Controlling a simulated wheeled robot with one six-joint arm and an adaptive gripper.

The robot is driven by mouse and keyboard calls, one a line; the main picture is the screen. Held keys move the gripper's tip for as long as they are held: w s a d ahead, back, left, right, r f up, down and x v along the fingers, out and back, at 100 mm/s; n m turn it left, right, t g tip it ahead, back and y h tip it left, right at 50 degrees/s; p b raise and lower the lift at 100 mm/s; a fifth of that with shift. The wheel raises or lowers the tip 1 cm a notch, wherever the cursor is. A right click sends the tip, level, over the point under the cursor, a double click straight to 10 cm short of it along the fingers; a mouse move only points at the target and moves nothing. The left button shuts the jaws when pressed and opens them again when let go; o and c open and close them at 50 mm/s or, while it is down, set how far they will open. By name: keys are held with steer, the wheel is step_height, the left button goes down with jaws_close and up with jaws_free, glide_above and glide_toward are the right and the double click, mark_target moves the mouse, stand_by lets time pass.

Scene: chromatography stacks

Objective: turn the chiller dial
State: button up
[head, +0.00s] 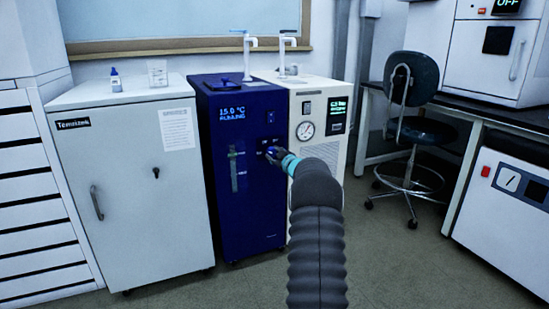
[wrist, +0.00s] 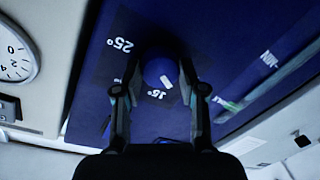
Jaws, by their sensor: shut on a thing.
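The chiller is a dark blue cabinet (head: 235,215) with a lit display (head: 232,113) reading 15.0 °C RUNNING. Its dial (wrist: 160,72) is a round blue knob with a white mark, seen in the wrist view between printed labels 25° and 15°. The white mark is on the side towards the 15° label. My gripper (wrist: 160,92) has one finger on each side of the knob and is shut on it. In the head view my gripper (head: 275,156) is at the front panel and largely hides the dial.
A beige unit (head: 318,120) with a round gauge (head: 306,130) stands close on the right of the chiller. A grey cabinet (head: 135,190) stands on the left. A stool (head: 412,120) and a bench are further right.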

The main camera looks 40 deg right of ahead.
steer(key=n+b, duration=0.2)
steer(key=n, duration=0.3)
steer(key=shift+g, duration=0.3)
steer(key=shift+r, duration=0.1)
stand_by(0.3)
steer(key=o, duration=1.1)
steer(key=shift+o, duration=0.2)
steer(key=s+a+r, duration=0.1)
steer(key=s+a, duration=0.1)
steer(key=s, duration=0.9)
steer(key=shift+s+a, duration=0.15)
steer(key=shift+s, duration=0.2)
steer(key=shift+f, duration=0.1)
